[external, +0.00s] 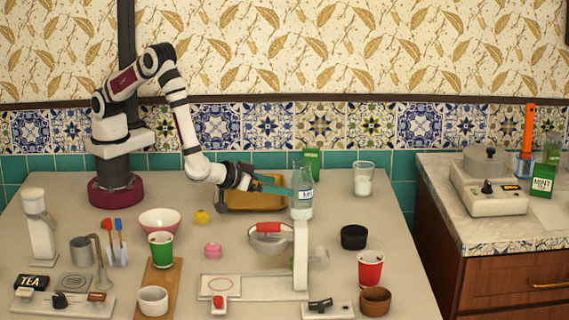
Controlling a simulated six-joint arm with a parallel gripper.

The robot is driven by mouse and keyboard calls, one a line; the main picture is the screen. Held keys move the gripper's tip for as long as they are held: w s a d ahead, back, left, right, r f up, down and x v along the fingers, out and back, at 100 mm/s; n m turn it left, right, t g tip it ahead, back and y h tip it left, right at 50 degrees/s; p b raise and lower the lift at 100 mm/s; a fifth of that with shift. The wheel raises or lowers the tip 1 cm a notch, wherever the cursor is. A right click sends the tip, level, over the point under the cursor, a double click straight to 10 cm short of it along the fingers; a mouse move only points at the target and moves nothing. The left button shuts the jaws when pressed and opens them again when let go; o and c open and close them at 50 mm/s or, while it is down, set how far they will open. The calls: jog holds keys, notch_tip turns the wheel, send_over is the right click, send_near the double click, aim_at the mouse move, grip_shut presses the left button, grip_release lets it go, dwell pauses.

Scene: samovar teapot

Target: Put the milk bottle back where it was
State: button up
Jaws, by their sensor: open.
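The milk bottle (302,204), clear with a white label, appears upright toward the back of the table. It is just behind or above the top of a white post, and its base is hard to make out. My gripper (289,187) reaches in from the left with its teal fingers level with the bottle's upper body. The fingers are open, with their tips at the bottle's left side. I cannot tell whether they are around it or touch it.
A green box (312,160) and a glass with white contents (363,184) stand at the back. A white stand with a glass pot (268,240) is in front. A black bowl (353,237) sits to the right.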

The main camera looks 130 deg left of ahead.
jog(key=w+d+r+m+t+h, duration=0.4)
jog(key=w+d+r+t+h, duration=0.1)
jog(key=w+d+r, duration=0.15)
jog(key=s+d+r+m+h, duration=0.3)
jog(key=d+m+h, duration=0.1)
jog(key=d, duration=0.3)
jog(key=s+d+r+m+h, duration=0.3)
jog(key=s+d+m+h, duration=0.15)
jog(key=d, duration=0.35)
jog(key=s+d+r+m+g+h, duration=0.1)
jog(key=s+d+m+g+h, duration=0.2)
jog(key=s, duration=0.7)
jog(key=s+a+m+g+y, duration=0.2)
jog(key=s+a, duration=0.2)
jog(key=s, duration=0.6)
jog(key=s+a+m+g+y, duration=0.3)
jog(key=s+a, duration=0.1)
jog(key=s, duration=0.6)
jog(key=shift+s+g, duration=0.2)
jog(key=shift+g, duration=0.1)
